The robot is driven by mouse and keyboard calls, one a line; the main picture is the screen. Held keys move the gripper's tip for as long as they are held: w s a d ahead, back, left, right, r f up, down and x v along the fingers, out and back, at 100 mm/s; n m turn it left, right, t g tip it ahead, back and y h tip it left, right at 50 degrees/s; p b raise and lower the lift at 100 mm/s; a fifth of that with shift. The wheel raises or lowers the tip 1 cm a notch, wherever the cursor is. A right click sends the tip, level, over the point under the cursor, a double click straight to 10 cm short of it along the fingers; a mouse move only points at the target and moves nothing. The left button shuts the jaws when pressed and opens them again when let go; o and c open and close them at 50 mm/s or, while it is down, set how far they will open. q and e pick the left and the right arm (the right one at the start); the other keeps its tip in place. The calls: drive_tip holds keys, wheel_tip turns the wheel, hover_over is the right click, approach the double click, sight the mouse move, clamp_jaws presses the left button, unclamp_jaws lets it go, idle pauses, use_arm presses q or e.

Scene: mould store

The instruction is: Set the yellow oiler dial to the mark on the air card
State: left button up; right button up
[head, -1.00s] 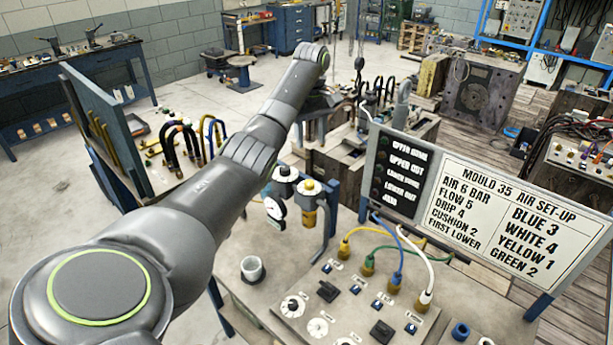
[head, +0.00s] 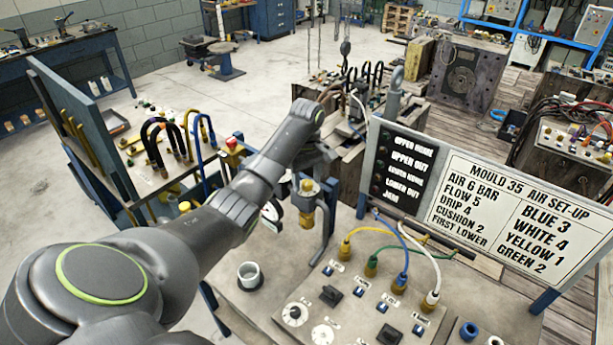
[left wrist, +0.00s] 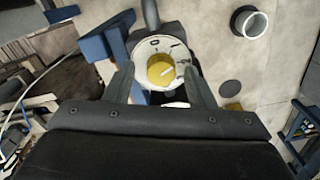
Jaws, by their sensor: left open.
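The oiler (head: 307,208), a yellow-brass bowl under a yellow dial (head: 307,185), stands on a blue post at the bench's back left. In the left wrist view the yellow dial (left wrist: 161,70) sits inside a white ring with small marks, its white pointer line aimed to the upper right. My left gripper (left wrist: 161,88) is open, with one finger on each side of the dial; contact is unclear. In the head view my left gripper (head: 316,163) is just above the oiler. The white air card (head: 505,220) reads "DRIP 4" and "YELLOW 1", among other lines. My right gripper is out of view.
A gauge (head: 271,212) is partly hidden behind my left arm. A white cup (head: 250,275) stands on the bench in front. A grey panel (head: 345,312) with knobs and coloured hoses lies to the right. A dark labelled board (head: 400,165) stands close behind.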

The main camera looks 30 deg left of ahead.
use_arm(q)
drive_tip(key=shift+s+r, duration=0.1)
drive_tip(key=shift+r, duration=0.05)
drive_tip(key=shift+d, duration=0.1)
drive_tip(key=shift+c, duration=1.4)
drive_tip(key=c, duration=0.7)
